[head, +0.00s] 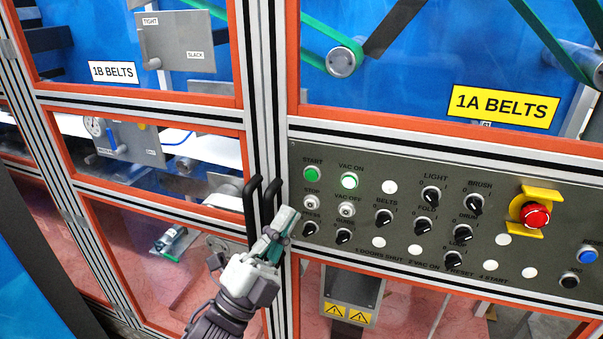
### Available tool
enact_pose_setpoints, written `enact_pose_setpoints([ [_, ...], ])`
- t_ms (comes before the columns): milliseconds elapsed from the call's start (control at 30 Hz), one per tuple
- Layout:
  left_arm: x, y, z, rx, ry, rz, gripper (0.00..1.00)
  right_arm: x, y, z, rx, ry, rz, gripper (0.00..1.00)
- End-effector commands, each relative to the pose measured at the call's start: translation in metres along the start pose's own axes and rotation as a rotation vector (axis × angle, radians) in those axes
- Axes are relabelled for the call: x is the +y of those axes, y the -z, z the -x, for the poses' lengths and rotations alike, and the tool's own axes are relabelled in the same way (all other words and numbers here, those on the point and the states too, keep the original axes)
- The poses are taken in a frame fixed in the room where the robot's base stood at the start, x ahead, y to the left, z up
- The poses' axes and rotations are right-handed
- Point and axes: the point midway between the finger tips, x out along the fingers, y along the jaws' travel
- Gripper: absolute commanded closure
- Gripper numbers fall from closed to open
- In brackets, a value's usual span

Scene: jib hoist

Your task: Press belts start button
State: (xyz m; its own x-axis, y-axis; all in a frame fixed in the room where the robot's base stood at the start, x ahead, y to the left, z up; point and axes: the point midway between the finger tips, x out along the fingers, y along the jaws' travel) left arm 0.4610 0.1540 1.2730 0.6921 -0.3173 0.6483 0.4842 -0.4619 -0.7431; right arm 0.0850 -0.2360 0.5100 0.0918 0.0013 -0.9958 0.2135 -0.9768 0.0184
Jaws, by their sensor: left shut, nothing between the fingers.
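The grey control panel (400,262) is on the machine's front at the right. The green START button (312,174) is at its upper left. The VAC ON button (349,181) beside it looks bright, as if lit. The STOP button (311,202) is just below START. A black BELTS knob (384,216) sits further right. My left gripper (283,225) is shut and empty, in front of the frame post at the panel's left edge, below and left of START. I cannot tell its distance from the panel. My right gripper is not in view.
Two black door handles (252,208) stick out just left of my left gripper. A red emergency stop (535,215) with a yellow guard is at the panel's right. Several other black knobs fill the panel. Clear doors with orange edges surround it.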

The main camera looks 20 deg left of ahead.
Motion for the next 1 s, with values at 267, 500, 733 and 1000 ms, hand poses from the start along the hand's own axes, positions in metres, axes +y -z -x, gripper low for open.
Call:
enact_pose_setpoints([
  [267, -0.004, 0.002, -0.001, 0.006, 0.008, -0.007, 1.00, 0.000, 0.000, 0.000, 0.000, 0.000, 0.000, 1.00],
  [500, -0.001, 0.000, -0.004, 0.006, 0.008, -0.006, 1.00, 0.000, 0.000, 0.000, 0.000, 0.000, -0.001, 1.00],
  [733, 0.011, -0.014, -0.023, 0.006, 0.009, -0.007, 1.00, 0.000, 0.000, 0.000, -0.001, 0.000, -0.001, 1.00],
  [1000, 0.031, -0.033, -0.048, 0.005, 0.008, -0.006, 1.00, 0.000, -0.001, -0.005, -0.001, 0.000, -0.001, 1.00],
])
